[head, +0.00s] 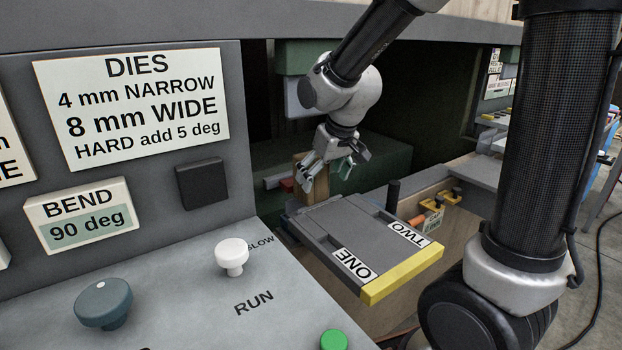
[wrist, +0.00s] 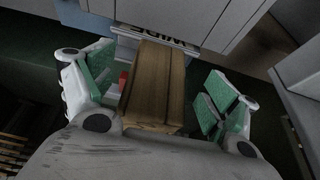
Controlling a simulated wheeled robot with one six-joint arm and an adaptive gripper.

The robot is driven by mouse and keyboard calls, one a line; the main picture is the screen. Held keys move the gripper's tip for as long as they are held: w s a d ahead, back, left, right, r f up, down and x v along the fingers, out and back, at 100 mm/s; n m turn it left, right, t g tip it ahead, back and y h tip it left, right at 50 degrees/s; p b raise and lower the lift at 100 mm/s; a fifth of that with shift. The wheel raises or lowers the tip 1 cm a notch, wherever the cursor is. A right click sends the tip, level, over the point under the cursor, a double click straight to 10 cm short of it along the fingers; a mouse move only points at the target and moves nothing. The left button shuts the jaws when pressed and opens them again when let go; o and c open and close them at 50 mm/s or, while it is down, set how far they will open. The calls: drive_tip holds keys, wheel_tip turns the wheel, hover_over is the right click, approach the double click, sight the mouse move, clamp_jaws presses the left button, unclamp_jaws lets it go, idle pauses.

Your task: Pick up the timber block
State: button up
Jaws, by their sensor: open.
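The timber block (head: 320,188) is a brown upright wooden piece in the head view, behind the grey tray and partly covered by my gripper's fingers. In the wrist view the block (wrist: 155,85) lies between my gripper's two green-padded fingers. My gripper (head: 327,172) is open over the block, pointing down, with one finger on either side. In the wrist view my gripper (wrist: 158,88) shows a gap between the block and each pad, wider on the right. The block's lower end is hidden in the head view.
The grey tray marked ONE and TWO (head: 345,222), with a yellow front edge, stands just in front of the block. A control panel (head: 200,275) with knobs fills the left. A small red item (head: 287,184) is beside the block. A dark machine opening lies behind.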

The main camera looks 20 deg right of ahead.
drive_tip(key=w, duration=0.1)
drive_tip(key=w+a, duration=0.1)
drive_tip(key=w, duration=0.2)
drive_tip(key=shift+w+a+f, duration=0.2)
drive_tip(key=shift+w+a, duration=0.1)
drive_tip(key=shift+w, duration=0.05)
drive_tip(key=shift+w+f, duration=0.1)
drive_tip(key=shift+f, duration=0.25)
drive_tip(key=shift+c, duration=0.3)
drive_tip(key=c, duration=1.1)
